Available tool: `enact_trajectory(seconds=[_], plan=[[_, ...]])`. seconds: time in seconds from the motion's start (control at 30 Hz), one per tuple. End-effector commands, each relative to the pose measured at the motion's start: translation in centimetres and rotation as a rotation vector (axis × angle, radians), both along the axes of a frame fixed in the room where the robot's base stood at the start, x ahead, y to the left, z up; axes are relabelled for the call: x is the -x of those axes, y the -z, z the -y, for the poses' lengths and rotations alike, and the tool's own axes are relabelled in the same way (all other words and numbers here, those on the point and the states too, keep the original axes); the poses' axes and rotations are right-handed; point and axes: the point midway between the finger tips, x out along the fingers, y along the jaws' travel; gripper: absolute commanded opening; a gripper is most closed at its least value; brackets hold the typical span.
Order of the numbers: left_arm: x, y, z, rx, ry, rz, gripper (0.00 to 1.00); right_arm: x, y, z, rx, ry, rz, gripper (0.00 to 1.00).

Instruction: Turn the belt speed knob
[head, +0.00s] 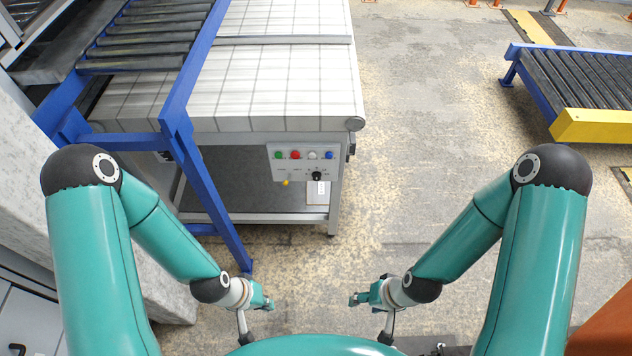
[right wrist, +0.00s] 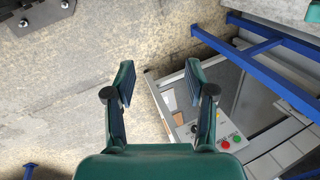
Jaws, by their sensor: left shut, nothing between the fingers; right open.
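The control panel (head: 276,170) is a light plate on the front of the conveyor's frame, below the belt. It carries green, red, white and blue buttons in a row. The black belt speed knob (head: 317,175) sits under the white button; its pointer direction is too small to read. In the right wrist view the panel's red button (right wrist: 225,145) and green button (right wrist: 237,138) show beside a finger, which hides part of the panel. My left gripper (head: 270,303) is shut and empty, on the near side of the panel. My right gripper (right wrist: 160,85) is open and empty, apart from the panel.
The white belt conveyor (head: 290,80) stands ahead, with blue frame legs (head: 215,205) left of the panel. A roller conveyor (head: 585,80) with a yellow end is at the far right. Open concrete floor (head: 430,150) lies between them. A pale wall block (head: 165,290) stands beside my left arm.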

Motion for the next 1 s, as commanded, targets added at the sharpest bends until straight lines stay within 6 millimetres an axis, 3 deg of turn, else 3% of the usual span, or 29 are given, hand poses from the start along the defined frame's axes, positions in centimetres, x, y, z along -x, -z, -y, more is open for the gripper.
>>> enact_trajectory(seconds=[0.17,0.27,0.4,0.6,0.8,1.0], plan=[[0.0,3.1,0.0,0.000,0.000,0.000,0.00,-2.2,3.0,-0.2,0.013,0.057,0.050,0.61],[0.0,6.3,0.0,0.000,0.000,0.000,0.00,-4.9,5.8,-0.3,0.022,0.130,0.113,0.61],[0.0,11.9,0.0,0.000,0.000,0.000,0.00,-9.9,10.1,-1.2,0.019,0.272,0.234,0.61],[0.0,20.1,0.0,0.000,0.000,0.000,0.00,-17.4,14.6,-3.0,-0.044,0.501,0.435,0.61],[0.0,28.0,0.0,0.000,0.000,0.000,0.00,-23.5,17.3,-5.3,-0.175,0.717,0.625,0.61],[0.0,36.0,0.0,0.000,0.000,0.001,0.00,-27.9,18.7,-7.9,-0.371,0.915,0.797,0.61]])
